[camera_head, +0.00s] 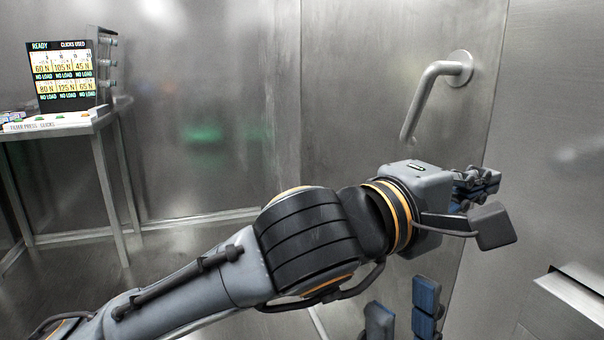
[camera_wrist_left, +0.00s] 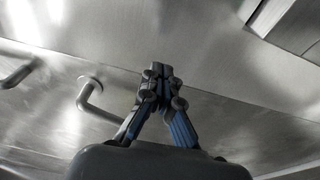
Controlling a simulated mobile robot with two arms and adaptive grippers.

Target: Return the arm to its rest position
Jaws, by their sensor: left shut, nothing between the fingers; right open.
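My left arm comes in from the lower left and reaches across the head view to the right. My left gripper (camera_head: 485,181) is at its end, in front of the metal wall. In the left wrist view its fingertips (camera_wrist_left: 158,71) meet, with nothing between them. My right gripper (camera_head: 402,297) shows only as two blue-padded fingers at the bottom edge. They stand apart with nothing visible between them. The rest of my right arm is hidden or out of frame.
A bent metal handle (camera_head: 425,98) juts from the wall (camera_head: 360,60) above my left gripper. A metal table (camera_head: 75,126) with a lit display (camera_head: 63,75) stands at the far left. A metal box-like edge (camera_head: 570,305) is at the lower right.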

